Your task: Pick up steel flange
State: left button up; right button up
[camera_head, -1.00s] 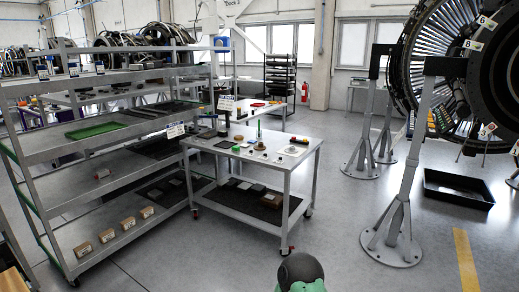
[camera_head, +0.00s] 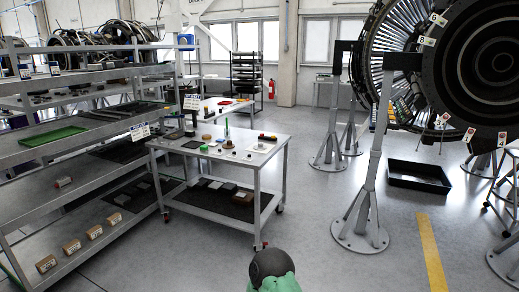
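A work cart (camera_head: 226,158) stands in the middle of the view, with several small parts on its top. A small round silver piece (camera_head: 262,147) lies near the right end of the top and may be the steel flange, but it is too small to be sure. Neither of my grippers is in view.
A grey shelf rack (camera_head: 60,206) with small boxes and a green tray (camera_head: 52,136) stands left of the cart. A stand (camera_head: 362,228) holding the turbofan (camera_head: 480,60) is at the right, with a black drip tray (camera_head: 418,177) behind it. Open floor lies in front.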

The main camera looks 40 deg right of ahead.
aim_at(261, 147)
jog(key=i+l+u, duration=0.1)
jog(key=l, duration=0.4)
jog(key=i+l, duration=0.25)
jog(key=l, duration=0.25)
jog(key=i+l+u, duration=0.15)
jog(key=l, duration=0.35)
jog(key=i+l, duration=0.15)
jog(key=l, duration=0.4)
jog(key=i+l+u, duration=0.15)
jog(key=l, duration=0.35)
jog(key=i+l, duration=0.1)
jog(key=l, duration=0.45)
jog(key=i+l+u, duration=0.15)
jog(key=l, duration=0.4)
